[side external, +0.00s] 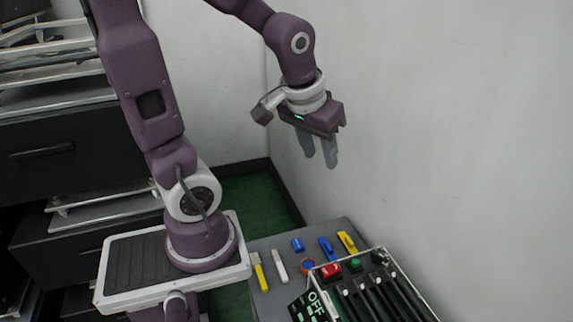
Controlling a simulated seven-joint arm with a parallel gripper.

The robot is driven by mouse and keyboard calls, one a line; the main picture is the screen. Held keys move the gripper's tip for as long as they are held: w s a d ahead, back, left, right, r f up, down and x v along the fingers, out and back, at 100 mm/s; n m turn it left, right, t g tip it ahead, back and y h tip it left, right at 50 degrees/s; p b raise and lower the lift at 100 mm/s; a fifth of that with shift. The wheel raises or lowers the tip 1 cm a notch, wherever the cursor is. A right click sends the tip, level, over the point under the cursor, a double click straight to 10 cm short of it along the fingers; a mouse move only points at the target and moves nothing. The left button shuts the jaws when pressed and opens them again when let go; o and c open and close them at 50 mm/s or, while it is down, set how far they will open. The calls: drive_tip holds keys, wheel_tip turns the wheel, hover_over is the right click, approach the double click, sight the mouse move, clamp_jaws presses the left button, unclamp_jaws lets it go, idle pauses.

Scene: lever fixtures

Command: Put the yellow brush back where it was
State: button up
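Two yellow items lie on the grey table (272,302). A slim yellow item (259,271) lies near the table's left edge, and a thicker yellow item (347,241) lies near its back right edge. Both are small here, and I cannot tell for sure which is the brush. My gripper (320,161) hangs well above the table's back edge, fingers pointing down. Its two grey fingers are apart, with nothing between them.
A white-handled item (279,266), a blue block (297,244), a blue item (327,248) and an orange-and-blue ring (308,266) lie nearby. A lever box (375,300) with red and green buttons fills the front right. A wall stands behind.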

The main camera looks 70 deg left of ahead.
drive_tip(key=s+d+r+m+t+h, duration=0.2)
drive_tip(key=s+d+r+m, duration=0.3)
drive_tip(key=s+d, duration=0.4)
drive_tip(key=shift+s+d+r, duration=0.25)
drive_tip(key=shift+s, duration=0.15)
